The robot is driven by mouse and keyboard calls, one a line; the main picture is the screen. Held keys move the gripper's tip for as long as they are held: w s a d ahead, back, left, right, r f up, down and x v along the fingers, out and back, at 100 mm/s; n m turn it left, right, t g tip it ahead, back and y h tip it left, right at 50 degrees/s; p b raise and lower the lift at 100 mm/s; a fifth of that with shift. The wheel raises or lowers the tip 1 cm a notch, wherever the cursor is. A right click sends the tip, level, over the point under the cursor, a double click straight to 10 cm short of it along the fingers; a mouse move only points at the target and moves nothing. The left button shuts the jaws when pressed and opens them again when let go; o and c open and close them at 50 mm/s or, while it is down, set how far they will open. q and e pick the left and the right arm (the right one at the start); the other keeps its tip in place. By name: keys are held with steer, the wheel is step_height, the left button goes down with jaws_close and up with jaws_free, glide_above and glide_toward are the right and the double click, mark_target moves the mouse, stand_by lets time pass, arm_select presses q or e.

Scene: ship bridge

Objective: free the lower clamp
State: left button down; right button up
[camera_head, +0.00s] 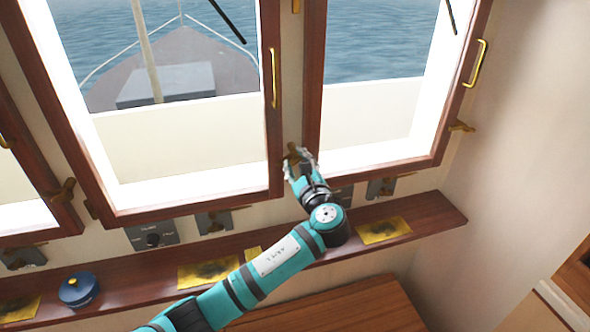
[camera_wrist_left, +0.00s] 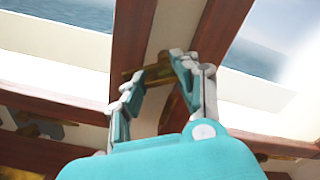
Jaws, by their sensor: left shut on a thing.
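The bronze-coloured clamp (camera_head: 292,152) sits on the post between the two wooden window frames, near their lower corners. It also shows in the left wrist view as a brassy bar (camera_wrist_left: 152,74) across the gap between the frames. My left gripper (camera_head: 301,160) reaches up to it from below and is shut on it, with one finger on each side in the wrist view (camera_wrist_left: 157,82). The fingers and wrist hide part of the clamp. My right gripper is not in view.
Another clamp (camera_head: 296,6) sits higher on the same post. The left window (camera_head: 275,120) and right window (camera_head: 314,90) have brass handles. A wooden ledge (camera_head: 432,208) below carries yellow cloths (camera_head: 384,230) and a blue round container (camera_head: 79,290). A wall stands at right.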

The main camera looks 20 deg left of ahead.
arm_select(q)
steer(key=n+b, duration=0.3)
steer(key=shift+w+d+r+n, duration=0.1)
steer(key=shift+d+r+n, duration=0.15)
steer(key=shift+r+n, duration=0.05)
steer(key=n+b, duration=0.3)
steer(key=shift+n, duration=0.3)
steer(key=n+b, duration=0.3)
steer(key=shift+r, duration=0.1)
steer(key=shift+r+n+b, duration=0.1)
steer(key=shift+n+b, duration=0.25)
steer(key=shift+n, duration=0.25)
steer(key=c, duration=1.1)
jaws_free()
steer(key=o, duration=0.4)
steer(key=shift+f, duration=0.2)
